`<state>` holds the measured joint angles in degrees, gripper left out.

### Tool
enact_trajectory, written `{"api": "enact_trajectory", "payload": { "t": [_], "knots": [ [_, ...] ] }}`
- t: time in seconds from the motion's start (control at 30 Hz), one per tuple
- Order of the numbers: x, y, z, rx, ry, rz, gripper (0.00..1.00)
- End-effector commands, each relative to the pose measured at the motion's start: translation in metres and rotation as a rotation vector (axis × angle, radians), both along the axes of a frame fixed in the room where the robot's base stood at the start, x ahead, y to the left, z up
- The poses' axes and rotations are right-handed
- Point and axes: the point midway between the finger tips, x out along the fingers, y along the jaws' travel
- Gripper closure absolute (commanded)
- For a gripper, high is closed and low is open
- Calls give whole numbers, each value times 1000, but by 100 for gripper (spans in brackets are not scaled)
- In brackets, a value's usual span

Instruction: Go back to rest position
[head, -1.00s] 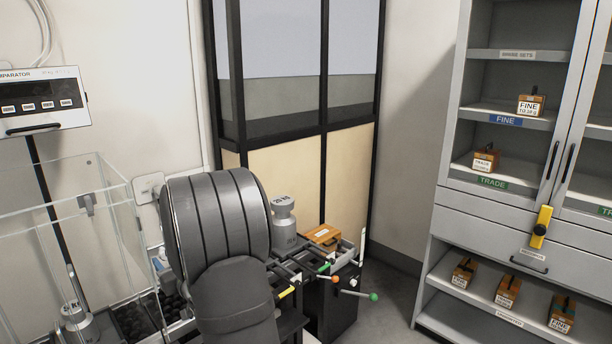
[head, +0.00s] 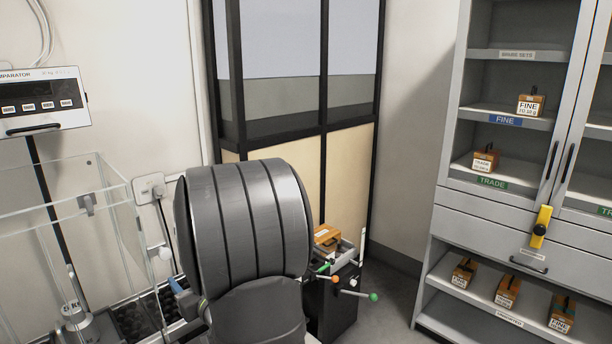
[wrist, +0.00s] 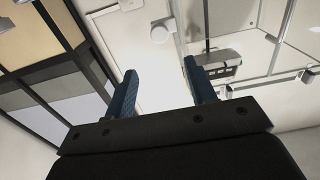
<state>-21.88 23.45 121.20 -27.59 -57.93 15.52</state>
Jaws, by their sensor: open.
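My gripper (wrist: 160,92) shows in the wrist view with its two blue fingers apart and nothing between them. In the head view my large grey arm link fills the middle. A small blue part of my gripper (head: 180,288) shows at its lower left, beside the glass case.
A glass case (head: 105,200) with a metal weight (head: 75,318) stands at left below a comparator display (head: 42,103). A wooden box (head: 326,237) sits on a black stand behind my arm. A grey cabinet (head: 490,210) with several labelled boxes stands at right. Floor before the cabinet shows clear.

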Motion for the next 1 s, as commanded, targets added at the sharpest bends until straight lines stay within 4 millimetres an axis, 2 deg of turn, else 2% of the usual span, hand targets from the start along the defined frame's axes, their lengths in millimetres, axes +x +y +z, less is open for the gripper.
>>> {"api": "enact_trajectory", "payload": {
  "t": [0.63,0.7,1.0],
  "knots": [
    [92,93,-2,-1,2,1,49],
    [90,90,-19,-3,7,0,49],
    [89,90,-69,-2,5,0,49]
  ]
}}
